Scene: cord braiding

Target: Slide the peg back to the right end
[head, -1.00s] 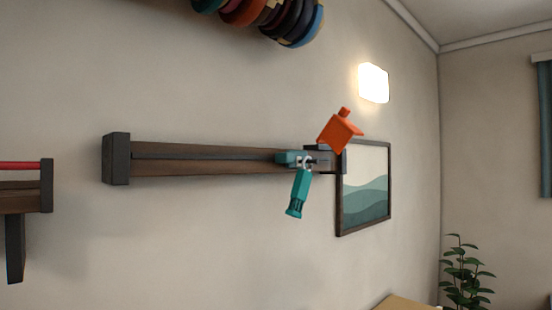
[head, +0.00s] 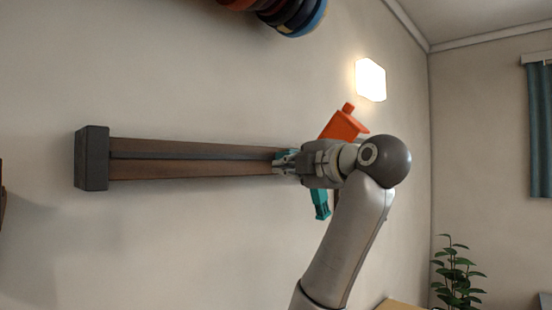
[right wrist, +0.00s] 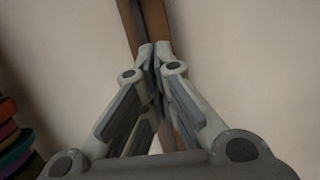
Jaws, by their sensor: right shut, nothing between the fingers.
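A brown wooden rail (head: 190,169) with a dark slot along its middle runs across the wall. Its dark left end block (head: 91,158) is in plain view, while its right end is hidden behind my right arm. A teal peg (head: 320,204) hangs at the right part of the rail, largely covered by my right gripper (head: 281,163). My right gripper is shut and empty in front of the rail's right part; whether it touches the peg I cannot tell. In the right wrist view its closed fingertips (right wrist: 154,50) lie over the rail (right wrist: 140,18). My left gripper is out of view.
An orange piece (head: 342,126) sits just above the rail's right end. Coloured discs (head: 296,18) hang at the top. A lit wall lamp (head: 371,80) is at upper right and a plant (head: 456,272) at lower right. The wall below the rail is clear.

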